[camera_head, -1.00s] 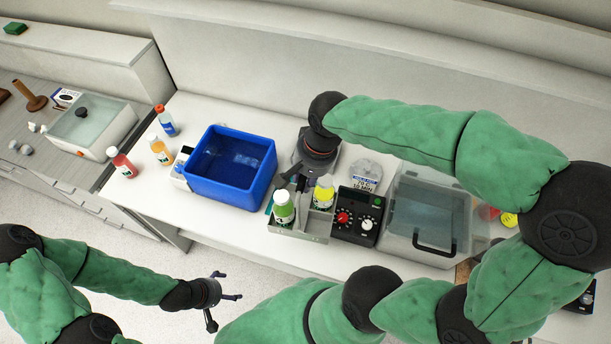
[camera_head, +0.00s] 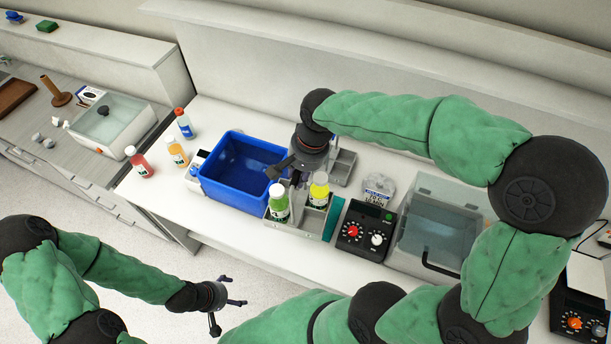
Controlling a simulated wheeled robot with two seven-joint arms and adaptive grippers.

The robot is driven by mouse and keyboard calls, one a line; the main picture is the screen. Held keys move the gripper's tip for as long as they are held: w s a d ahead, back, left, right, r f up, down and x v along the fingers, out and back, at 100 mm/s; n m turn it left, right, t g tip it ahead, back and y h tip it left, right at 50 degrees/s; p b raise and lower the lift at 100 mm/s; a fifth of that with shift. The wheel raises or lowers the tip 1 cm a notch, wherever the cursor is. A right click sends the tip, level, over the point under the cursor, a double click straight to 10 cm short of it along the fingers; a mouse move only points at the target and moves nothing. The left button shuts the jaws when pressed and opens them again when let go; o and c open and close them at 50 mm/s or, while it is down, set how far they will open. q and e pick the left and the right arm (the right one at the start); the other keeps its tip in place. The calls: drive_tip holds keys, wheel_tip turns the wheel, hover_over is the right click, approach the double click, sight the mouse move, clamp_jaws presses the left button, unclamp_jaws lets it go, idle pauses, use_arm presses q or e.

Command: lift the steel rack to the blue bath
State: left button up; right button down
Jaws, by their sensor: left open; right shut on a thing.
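The steel rack (camera_head: 297,224) is a grey divided tray holding a green bottle (camera_head: 279,204) and a yellow bottle (camera_head: 318,190), both upright. It is at the right side of the blue bath (camera_head: 226,192), overlapping the bath's right edge in this view. Its height above the bench is hard to tell. My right gripper (camera_head: 291,172) is shut on the rack from above, its fingers partly hidden. The bath is an open-topped blue box with a dark interior. My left gripper (camera_head: 232,301) is open and empty, out in front of the bench, over the floor.
A black control box (camera_head: 366,233) and a lidded clear bath (camera_head: 437,225) stand to the right. A grey tray (camera_head: 343,167) lies behind the rack. Red (camera_head: 138,161), orange (camera_head: 177,152) and blue (camera_head: 184,123) bottles stand left of the blue bath.

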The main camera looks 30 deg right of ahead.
use_arm(q)
drive_tip(key=shift+r+p, duration=0.3)
use_arm(e)
drive_tip(key=shift+w+a+r, duration=0.1)
drive_tip(key=shift+w+a, duration=0.15)
drive_tip(key=shift+w, duration=0.65)
drive_tip(key=shift+w+a+f, duration=0.1)
drive_tip(key=shift+w+a, duration=0.2)
drive_tip(key=shift+w, duration=0.6)
drive_tip(key=shift+w+a+r, duration=0.1)
drive_tip(key=shift+w+a, duration=0.15)
drive_tip(key=shift+w, duration=0.65)
use_arm(q)
drive_tip(key=shift+r+p, duration=1.25)
use_arm(e)
drive_tip(key=w+a, duration=0.3)
drive_tip(key=w, duration=0.8)
drive_tip(key=shift+w+a, duration=0.15)
drive_tip(key=shift+a, duration=0.05)
drive_tip(key=shift+r, duration=0.1)
